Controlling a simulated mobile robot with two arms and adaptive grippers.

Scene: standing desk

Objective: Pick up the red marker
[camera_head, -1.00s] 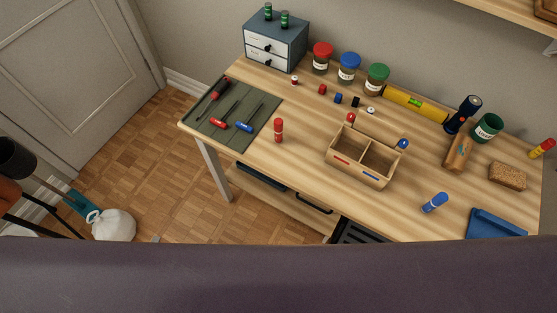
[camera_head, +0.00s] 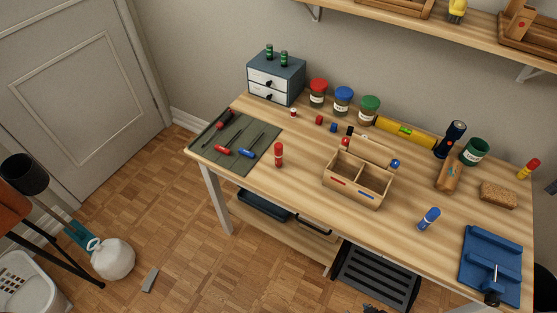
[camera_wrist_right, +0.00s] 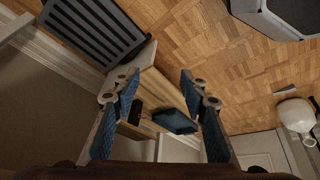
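The red marker (camera_head: 279,155) stands upright on the desk in the head view, just right of the green mat and left of the divided wooden box. My left gripper is in neither current view.
The wooden box (camera_head: 358,185) stands right of the red marker. The green mat (camera_head: 262,130) holds screwdrivers. Jars and a drawer unit (camera_head: 276,77) line the back. A blue tray (camera_head: 479,279) lies at the right. Bare desktop surrounds the red marker.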

